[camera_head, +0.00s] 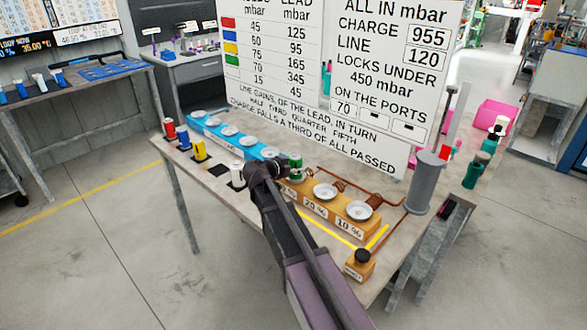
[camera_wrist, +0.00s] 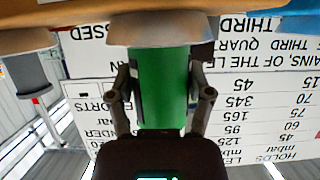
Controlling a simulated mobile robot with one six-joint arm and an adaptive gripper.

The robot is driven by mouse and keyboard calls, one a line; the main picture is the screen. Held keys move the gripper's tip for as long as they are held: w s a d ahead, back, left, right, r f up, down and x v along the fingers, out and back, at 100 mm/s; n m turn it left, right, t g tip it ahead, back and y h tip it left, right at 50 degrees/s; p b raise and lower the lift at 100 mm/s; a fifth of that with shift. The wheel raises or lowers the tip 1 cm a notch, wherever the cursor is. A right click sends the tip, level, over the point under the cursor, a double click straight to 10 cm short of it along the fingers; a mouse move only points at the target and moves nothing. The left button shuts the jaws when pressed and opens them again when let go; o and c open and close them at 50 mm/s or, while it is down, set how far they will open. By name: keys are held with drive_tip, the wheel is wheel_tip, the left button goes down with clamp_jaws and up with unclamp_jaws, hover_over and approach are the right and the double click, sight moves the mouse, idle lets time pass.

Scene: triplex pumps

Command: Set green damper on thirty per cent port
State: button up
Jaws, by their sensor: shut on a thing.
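The green damper (camera_head: 296,163) stands upright at the left end of the orange port block (camera_head: 330,210). My gripper (camera_head: 282,172) is shut around its side. In the wrist view the green damper (camera_wrist: 160,85) is between my fingers (camera_wrist: 160,95), and its end meets or nearly meets a pale round port dish (camera_wrist: 160,28). I cannot tell whether it is fully seated. The port under it has its label mostly hidden by my arm. The 20 % port (camera_head: 324,191) and the 10 % port (camera_head: 359,210) beside it are empty.
Red (camera_head: 169,128), blue (camera_head: 183,137), yellow (camera_head: 199,150) and white (camera_head: 237,174) dampers stand along the bench's front edge. A blue block (camera_head: 235,140) with several empty dishes is behind them. Copper pipes, a grey cylinder (camera_head: 425,180) and a large text board (camera_head: 320,75) are close behind the orange block.

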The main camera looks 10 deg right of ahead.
drive_tip(key=o, duration=1.3)
drive_tip(key=shift+r, duration=0.15)
drive_tip(key=shift+s+a+r+p, duration=0.3)
drive_tip(key=shift+s+a+p, duration=0.05)
drive_tip(key=shift+a+p, duration=0.15)
drive_tip(key=p+v, duration=0.4)
drive_tip(key=v, duration=0.6)
drive_tip(key=shift+s+a+r, duration=0.1)
drive_tip(key=shift+s+a, duration=0.1)
drive_tip(key=shift+a, duration=0.05)
